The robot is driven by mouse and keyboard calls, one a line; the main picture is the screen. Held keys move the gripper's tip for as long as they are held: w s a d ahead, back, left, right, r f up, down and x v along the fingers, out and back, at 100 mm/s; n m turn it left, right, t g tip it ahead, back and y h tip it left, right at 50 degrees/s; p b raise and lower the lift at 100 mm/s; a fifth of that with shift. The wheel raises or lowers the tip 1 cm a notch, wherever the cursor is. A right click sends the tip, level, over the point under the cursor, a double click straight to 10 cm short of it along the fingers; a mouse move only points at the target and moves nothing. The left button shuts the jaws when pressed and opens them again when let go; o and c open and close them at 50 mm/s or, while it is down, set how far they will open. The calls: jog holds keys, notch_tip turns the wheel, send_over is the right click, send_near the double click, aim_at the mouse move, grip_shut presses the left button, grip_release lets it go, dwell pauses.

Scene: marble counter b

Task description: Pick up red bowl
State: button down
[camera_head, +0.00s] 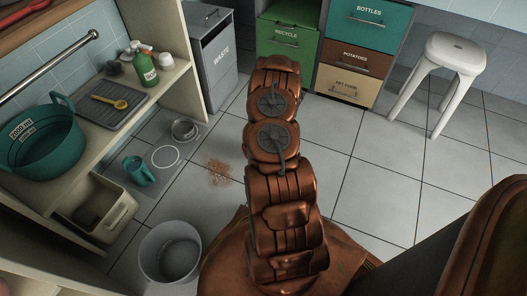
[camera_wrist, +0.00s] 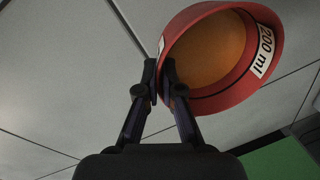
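In the wrist view, the red bowl (camera_wrist: 233,82) is at the upper right, with an orange-brown inside and a white "200 ml" label on its wall. My gripper (camera_wrist: 160,80) is closed on the left part of its rim, with one fingertip on the inner side and the other on the outer side. The bowl looks tilted in this view, with grey floor tiles behind it. The head view shows neither the bowl nor my fingertips; my copper-coloured arm fills the middle there.
A green recycle drawer (camera_head: 287,43), drawers beside it and a grey waste bin (camera_head: 211,62) line the back. A white stool (camera_head: 441,75) stands right. A grey bucket (camera_head: 170,253) and spilled brown bits (camera_head: 219,172) are on the floor left. The right floor is mostly clear.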

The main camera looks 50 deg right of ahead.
jog(key=shift+s+a, duration=0.5)
jog(key=shift+s, duration=0.2)
jog(key=shift+s+a+r, duration=0.1)
jog(key=shift+s+a, duration=0.2)
jog(key=shift+a, duration=0.1)
